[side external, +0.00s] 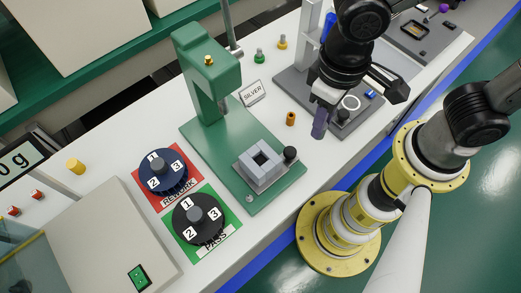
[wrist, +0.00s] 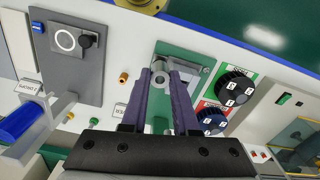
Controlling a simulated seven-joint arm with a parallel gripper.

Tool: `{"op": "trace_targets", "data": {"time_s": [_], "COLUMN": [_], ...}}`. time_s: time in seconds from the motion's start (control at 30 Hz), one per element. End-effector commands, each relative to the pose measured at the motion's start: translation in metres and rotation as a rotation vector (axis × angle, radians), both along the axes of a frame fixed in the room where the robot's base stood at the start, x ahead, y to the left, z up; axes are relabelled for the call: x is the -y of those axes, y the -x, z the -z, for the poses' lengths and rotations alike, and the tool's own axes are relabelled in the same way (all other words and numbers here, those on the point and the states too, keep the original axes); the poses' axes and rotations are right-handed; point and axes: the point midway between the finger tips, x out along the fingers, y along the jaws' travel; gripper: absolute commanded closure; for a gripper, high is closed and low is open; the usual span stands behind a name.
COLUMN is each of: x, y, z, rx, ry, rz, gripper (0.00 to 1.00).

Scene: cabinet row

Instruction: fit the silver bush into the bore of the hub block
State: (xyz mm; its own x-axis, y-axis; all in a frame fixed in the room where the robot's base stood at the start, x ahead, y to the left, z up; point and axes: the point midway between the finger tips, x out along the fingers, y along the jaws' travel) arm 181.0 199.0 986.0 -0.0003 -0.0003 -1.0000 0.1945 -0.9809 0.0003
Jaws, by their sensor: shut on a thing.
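My gripper (side external: 320,130) hangs above the bench between the green press and a grey plate, its purple fingers pointing down. In the wrist view its fingers (wrist: 161,82) are shut on the silver bush (wrist: 160,77), a small ring with its hole visible between the fingertips. The bush cannot be made out in the side view. The hub block (side external: 249,172) is a grey block with a dark opening in its top, sitting on the green press base. My gripper is up and to the right of it in the side view, apart from it.
The green press column (side external: 212,80) stands behind the block, and a black knob (side external: 290,153) stands beside it. The grey plate (side external: 288,80) carries a white ring (side external: 351,102). REWORK (side external: 167,171) and PASS (side external: 201,219) dials lie left. A SILVER sign (side external: 253,92) and orange peg (side external: 291,118) stand nearby.

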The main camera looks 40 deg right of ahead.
Motion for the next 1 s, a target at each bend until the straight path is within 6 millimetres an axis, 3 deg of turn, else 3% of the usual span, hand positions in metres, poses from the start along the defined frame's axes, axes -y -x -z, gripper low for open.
{"op": "trace_targets", "data": {"time_s": [0.27,0.5,0.83,1.0], "x": [-0.045,-0.069,-0.081,-0.081], "y": [-0.041,-0.063,-0.074,-0.074], "z": [0.028,0.068,0.087,0.111], "rx": [-0.002,-0.003,-0.001,-0.002], "ry": [0.001,0.003,0.001,0.002], "rz": [0.0,0.0,0.0,0.0], "gripper": [1.0,1.0,1.0,1.0]}}
